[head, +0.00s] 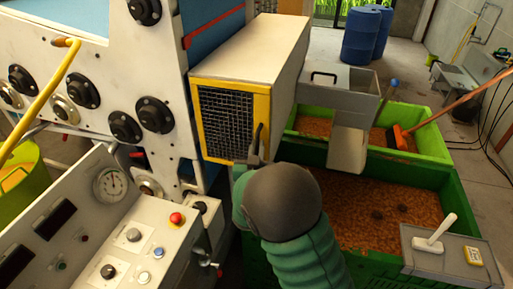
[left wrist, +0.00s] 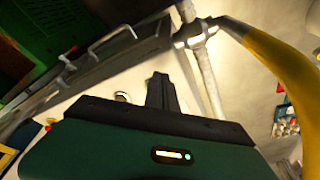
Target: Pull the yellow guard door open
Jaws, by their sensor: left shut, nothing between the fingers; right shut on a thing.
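The yellow guard door (head: 206,151) is a yellow frame around dark wire mesh on the front of a beige box housing. It looks flush with the housing. A dark upright handle (head: 258,133) sits at its right edge. My right gripper (head: 256,155) is shut on the handle, seen from behind; my dark round wrist and green arm hide part of it. My left gripper (left wrist: 161,93) shows in the left wrist view, with its dark fingers together and nothing between them. It is outside the head view.
A control panel (head: 143,222) with a gauge and a red button stands at the lower left. Green crates (head: 378,172) of orange-brown granules stand right of my arm. A grey chute (head: 349,143) hangs over them. A yellow hose (left wrist: 272,65) passes close by my left gripper.

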